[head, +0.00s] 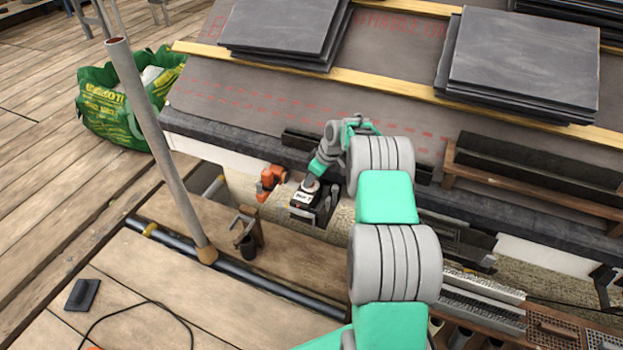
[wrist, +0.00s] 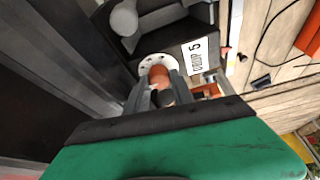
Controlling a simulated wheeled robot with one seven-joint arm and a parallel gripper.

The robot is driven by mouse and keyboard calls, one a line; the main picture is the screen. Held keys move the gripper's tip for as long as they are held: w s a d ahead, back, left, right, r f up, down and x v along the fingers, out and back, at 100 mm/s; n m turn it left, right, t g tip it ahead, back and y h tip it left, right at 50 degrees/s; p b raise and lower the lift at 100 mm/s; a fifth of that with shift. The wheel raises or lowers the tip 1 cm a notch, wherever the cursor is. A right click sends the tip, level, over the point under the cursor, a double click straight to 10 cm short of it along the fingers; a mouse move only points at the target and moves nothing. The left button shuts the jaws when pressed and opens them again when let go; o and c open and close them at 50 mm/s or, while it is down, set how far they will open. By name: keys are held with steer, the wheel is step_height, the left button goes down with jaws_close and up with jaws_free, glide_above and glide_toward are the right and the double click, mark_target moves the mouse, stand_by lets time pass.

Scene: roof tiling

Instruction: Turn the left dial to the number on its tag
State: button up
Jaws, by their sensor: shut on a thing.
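A dark box (head: 323,213) stands at the roof's lower edge in the head view, with my gripper (head: 313,184) reaching down onto its top. In the wrist view, the two fingers of my gripper (wrist: 160,86) are shut on an orange-brown dial knob (wrist: 159,73). The knob sits over a round white face (wrist: 147,62) with dark marks; the fingers hide part of it, and I cannot read the setting. A white tag (wrist: 198,56) beside it carries a word and the number 5. A grey rounded knob-like part (wrist: 124,20) shows farther up on the box.
An orange tool (head: 269,181) lies left of the box, close to my gripper. A grey pole (head: 155,140) rises at the left. Slate stacks (head: 522,58) lie on the roof. The plank floor (head: 60,200) at the left is mostly clear.

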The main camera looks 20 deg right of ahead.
jaws_close()
steer(key=shift+m, duration=0.4)
steer(key=m+h+p, duration=0.1)
steer(key=m, duration=0.2)
steer(key=shift+a+r+t+p, duration=0.1)
steer(key=shift+a+t+p, duration=0.05)
steer(key=shift+t+p, duration=0.2)
steer(key=m+h, duration=0.1)
steer(key=m, duration=0.2)
steer(key=shift+a+m+h+p, duration=0.1)
steer(key=shift+m+h+p, duration=0.2)
steer(key=shift+h+p, duration=0.1)
steer(key=m+h, duration=0.1)
steer(key=m, duration=0.3)
steer(key=shift+a+h, duration=0.1)
steer(key=shift+h, duration=0.3)
steer(key=shift+m+g+h, duration=0.45)
steer(key=shift+m+h, duration=0.05)
steer(key=shift+m, duration=1.6)
steer(key=shift+b, duration=0.3)
